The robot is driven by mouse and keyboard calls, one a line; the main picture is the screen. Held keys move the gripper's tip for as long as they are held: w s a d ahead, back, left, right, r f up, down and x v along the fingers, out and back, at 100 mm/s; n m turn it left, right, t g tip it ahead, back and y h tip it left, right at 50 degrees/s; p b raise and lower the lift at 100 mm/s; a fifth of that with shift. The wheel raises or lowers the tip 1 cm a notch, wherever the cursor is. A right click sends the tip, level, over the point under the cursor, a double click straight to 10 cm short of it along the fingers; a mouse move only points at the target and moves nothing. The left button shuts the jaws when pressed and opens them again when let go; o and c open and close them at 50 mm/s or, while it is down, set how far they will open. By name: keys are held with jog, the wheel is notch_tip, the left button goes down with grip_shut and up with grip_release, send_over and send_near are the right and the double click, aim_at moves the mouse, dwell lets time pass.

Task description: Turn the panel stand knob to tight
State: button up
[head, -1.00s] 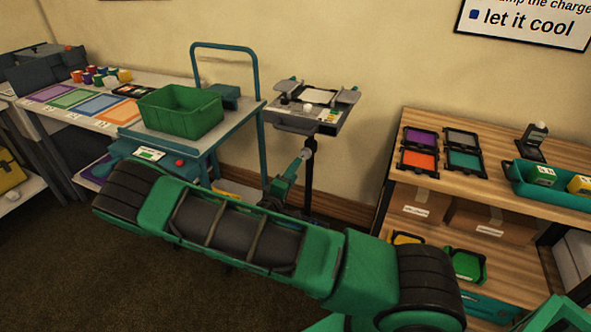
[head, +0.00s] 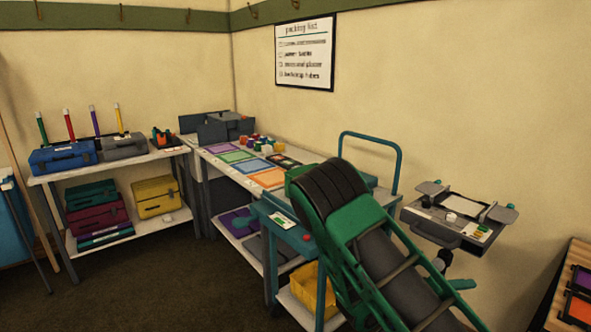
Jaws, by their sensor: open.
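The panel stand (head: 436,228) stands right of centre in the head view, against the wall. It has a grey tray-like top with a pale sheet, side brackets and a small white round piece. Below the top, a dark rounded part (head: 438,263) shows by the post. It may be the knob, but its setting cannot be read. My green arm crosses in front and hides the lower post. My gripper cannot be made out; it seems hidden behind my arm or too small to tell.
A teal cart (head: 263,211) with a tall handle stands left of the panel stand, partly behind my arm. A bench with coloured mats (head: 237,156) and a shelf with cases (head: 64,158) are further left. A wooden shelf (head: 552,315) edges in at right. Open carpet lies front left.

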jog(key=s+d+r+m+g+y, duration=0.2)
jog(key=s+m+g+y, duration=0.1)
jog(key=s, duration=0.4)
jog(key=s+d+r+m+g+y, duration=0.2)
jog(key=s+r+m+g+y, duration=0.1)
jog(key=s, duration=0.4)
jog(key=s+a+r+t+y, duration=0.1)
jog(key=s+a+r+y, duration=0.3)
jog(key=s+r, duration=0.2)
jog(key=s+a+r+y, duration=0.4)
jog(key=s+a+r, duration=0.1)
jog(key=s, duration=0.6)
jog(key=shift+s+r+t+y, duration=0.3)
jog(key=shift+r+t+y, duration=0.1)
jog(key=shift+r, duration=0.15)
